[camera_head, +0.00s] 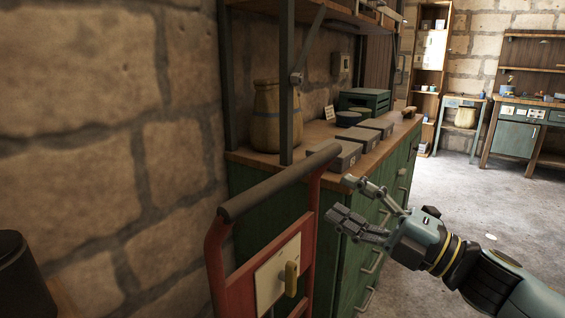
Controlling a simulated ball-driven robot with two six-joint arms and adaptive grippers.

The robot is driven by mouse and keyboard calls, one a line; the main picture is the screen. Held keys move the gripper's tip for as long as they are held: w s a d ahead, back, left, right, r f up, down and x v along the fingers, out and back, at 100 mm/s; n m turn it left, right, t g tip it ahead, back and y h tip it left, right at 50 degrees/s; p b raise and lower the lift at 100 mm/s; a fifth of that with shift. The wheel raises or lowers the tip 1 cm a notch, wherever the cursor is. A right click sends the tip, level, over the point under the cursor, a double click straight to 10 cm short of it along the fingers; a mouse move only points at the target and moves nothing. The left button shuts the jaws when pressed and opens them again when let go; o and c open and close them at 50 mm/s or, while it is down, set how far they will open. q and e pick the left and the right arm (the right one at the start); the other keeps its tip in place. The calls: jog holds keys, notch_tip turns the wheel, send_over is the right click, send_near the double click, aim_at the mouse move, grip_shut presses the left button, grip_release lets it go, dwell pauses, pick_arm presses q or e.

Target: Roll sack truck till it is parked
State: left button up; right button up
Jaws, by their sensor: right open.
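The sack truck (218,262) is a red upright frame with a dark padded bar handle across its top. It stands at the lower middle, close in front of the green cabinet. A pale plate with a yellow grip is fixed to its front. Its lower part and wheels are below the picture. My right gripper (340,199) is open and empty, its fingers pointing left. In the picture it lies just right of the handle's right end; I see no contact. My left gripper is not in view.
A green drawer cabinet (262,190) with a wooden top carries a wooden barrel-like pot (277,112), grey boxes (372,138) and a green crate (364,100). A stone wall (90,130) borders the left. Free floor (450,197) lies right. A workbench (517,137) stands far right.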

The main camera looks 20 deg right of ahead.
aim_at(297, 174)
jog(key=p+x, duration=0.1)
jog(key=x, duration=0.9)
jog(key=shift+w+a+p, duration=0.15)
jog(key=shift+p, duration=0.2)
jog(key=shift+c, duration=0.4)
grip_shut()
jog(key=shift+f, duration=0.2)
